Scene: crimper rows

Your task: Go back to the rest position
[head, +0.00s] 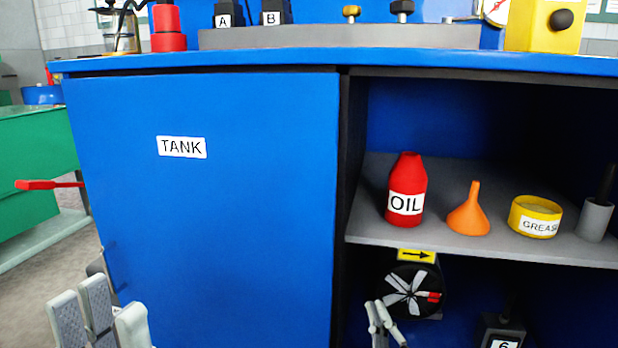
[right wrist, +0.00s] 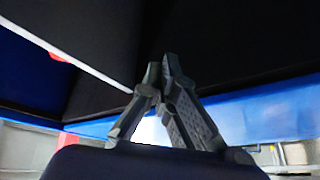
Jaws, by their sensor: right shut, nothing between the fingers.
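My left gripper (head: 98,300) is at the lower left of the head view, in front of the left edge of the blue cabinet door. Its pale grey fingers stand apart with nothing between them. My right gripper (head: 379,318) is low in front of the open right bay, below the shelf and just left of the black fan. In the right wrist view its dark fingers (right wrist: 162,72) come together at the tips and hold nothing. The rest of both arms is mostly out of frame.
A blue door marked TANK (head: 240,230) is shut. The grey shelf (head: 372,215) holds a red OIL bottle (head: 407,188), an orange funnel (head: 468,212) and a yellow GREASE tin (head: 535,216). A fan (head: 406,289) is underneath. A red lever (head: 38,185) sticks out at the left.

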